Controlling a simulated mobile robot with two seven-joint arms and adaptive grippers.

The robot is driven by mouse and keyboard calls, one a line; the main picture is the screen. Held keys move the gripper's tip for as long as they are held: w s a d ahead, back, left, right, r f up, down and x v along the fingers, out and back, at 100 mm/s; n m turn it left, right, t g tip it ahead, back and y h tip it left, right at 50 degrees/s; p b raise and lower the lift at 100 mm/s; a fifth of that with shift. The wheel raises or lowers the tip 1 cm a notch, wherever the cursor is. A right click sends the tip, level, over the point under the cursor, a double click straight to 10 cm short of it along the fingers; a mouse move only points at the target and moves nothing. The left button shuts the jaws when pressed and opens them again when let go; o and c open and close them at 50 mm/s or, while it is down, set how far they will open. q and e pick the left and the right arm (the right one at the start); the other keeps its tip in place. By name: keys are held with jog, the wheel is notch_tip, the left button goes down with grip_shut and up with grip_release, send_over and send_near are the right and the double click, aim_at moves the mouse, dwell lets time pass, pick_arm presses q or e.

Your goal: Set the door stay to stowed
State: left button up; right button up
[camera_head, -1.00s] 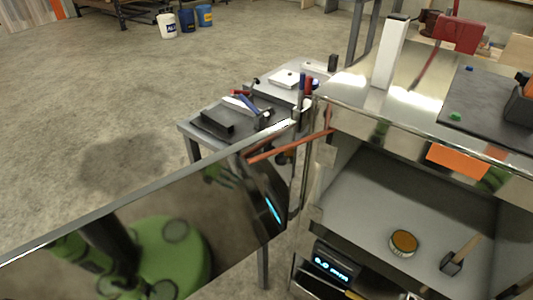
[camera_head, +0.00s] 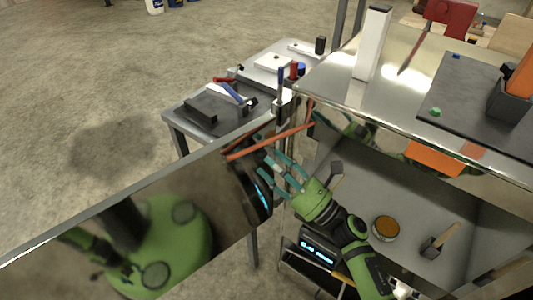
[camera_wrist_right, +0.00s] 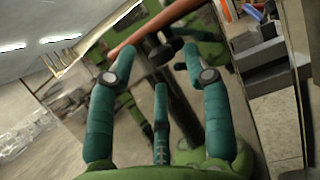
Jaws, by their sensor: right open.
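The door stay (camera_head: 270,142) is an orange-red bar. In the head view it runs from the top edge of the open mirror-like door (camera_head: 130,190) to the trailer's front post. My right gripper (camera_head: 272,165) is open and empty, with its teal fingers just below the stay. In the right wrist view, the stay (camera_wrist_right: 150,27) crosses ahead of the spread fingers (camera_wrist_right: 152,75) and lies beyond their tips, seemingly apart. A dark knob-like part (camera_wrist_right: 165,50) shows just under it. My left gripper is not in view; a green robot reflection shows in the door.
A grey side table (camera_head: 215,125) with tools stands behind the door. Inside the trailer compartment are a round orange-topped tin (camera_head: 386,228) and a wooden-handled mallet (camera_head: 437,244). The shiny trailer top (camera_head: 400,85) carries a white post (camera_head: 373,42) and dark mat. Open floor lies left.

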jog(key=shift+x, duration=1.1)
grip_shut()
jog(key=shift+s+d+f+g, duration=0.1)
jog(key=shift+s+d+g, duration=0.15)
jog(key=shift+g, duration=0.05)
jog(key=s+d+n+g+y+b, duration=0.4)
jog(key=s+d+n+g+b, duration=0.1)
jog(key=g+b, duration=0.5)
jog(key=shift+d+n+b, duration=0.4)
jog(key=shift+d+b, duration=0.15)
jog(key=shift+d, duration=0.35)
grip_release()
